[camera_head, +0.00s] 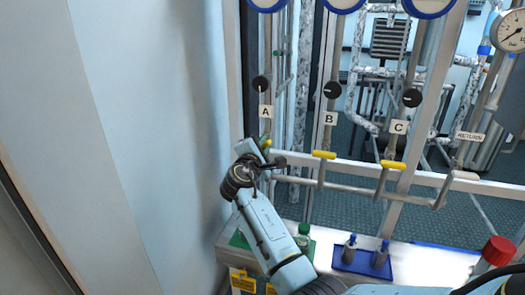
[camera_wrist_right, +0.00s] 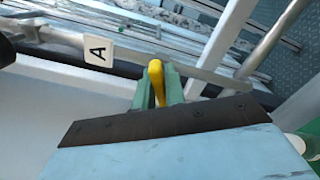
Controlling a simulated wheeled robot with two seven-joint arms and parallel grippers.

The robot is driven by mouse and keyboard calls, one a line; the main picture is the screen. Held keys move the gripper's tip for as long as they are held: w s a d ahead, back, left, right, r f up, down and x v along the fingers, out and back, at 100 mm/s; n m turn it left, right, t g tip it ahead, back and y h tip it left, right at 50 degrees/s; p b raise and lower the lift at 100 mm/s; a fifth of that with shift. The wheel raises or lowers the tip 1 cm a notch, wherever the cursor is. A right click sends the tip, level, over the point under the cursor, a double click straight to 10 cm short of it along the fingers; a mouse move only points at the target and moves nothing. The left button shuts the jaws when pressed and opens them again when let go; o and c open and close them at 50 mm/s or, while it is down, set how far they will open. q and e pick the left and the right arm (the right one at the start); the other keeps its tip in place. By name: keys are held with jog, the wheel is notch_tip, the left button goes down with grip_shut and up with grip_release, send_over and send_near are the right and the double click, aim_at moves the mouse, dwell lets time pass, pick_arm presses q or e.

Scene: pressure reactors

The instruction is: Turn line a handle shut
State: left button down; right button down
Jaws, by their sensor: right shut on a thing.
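The line A handle is a yellow lever below the A label (camera_head: 265,112); in the head view only a bit of yellow (camera_head: 266,143) shows beside my gripper. In the right wrist view the yellow handle (camera_wrist_right: 156,84) stands between the green fingers, next to the A label (camera_wrist_right: 98,51). My right gripper (camera_head: 266,150) is shut on the handle; in the wrist view its fingers (camera_wrist_right: 157,92) sit on either side of it. Much of the handle and its valve is hidden by the gripper. My left gripper is not in view.
Lines B and C have yellow handles (camera_head: 324,154) (camera_head: 393,164) lying crosswise on their pipes. Black knobs sit above each label. A pale bench (camera_head: 430,262) below holds a blue tray (camera_head: 343,263) with bottles and a green-capped bottle (camera_head: 303,238). A pale wall stands close on the left.

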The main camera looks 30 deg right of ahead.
jog(key=shift+f+m+b, duration=0.25)
jog(key=shift+m+b, duration=0.35)
jog(key=shift+m, duration=0.3)
jog(key=shift+m+b, duration=0.8)
jog(key=shift+m, duration=0.3)
jog(key=shift+m+b, duration=0.35)
jog(key=shift+m, duration=0.15)
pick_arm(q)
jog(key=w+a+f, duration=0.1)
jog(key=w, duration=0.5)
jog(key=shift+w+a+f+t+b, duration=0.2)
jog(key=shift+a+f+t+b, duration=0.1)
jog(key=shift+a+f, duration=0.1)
pick_arm(e)
jog(key=shift+m, duration=0.5)
jog(key=c, duration=1.5)
grip_release()
jog(key=shift+o, duration=0.2)
jog(key=shift+s+r, duration=0.1)
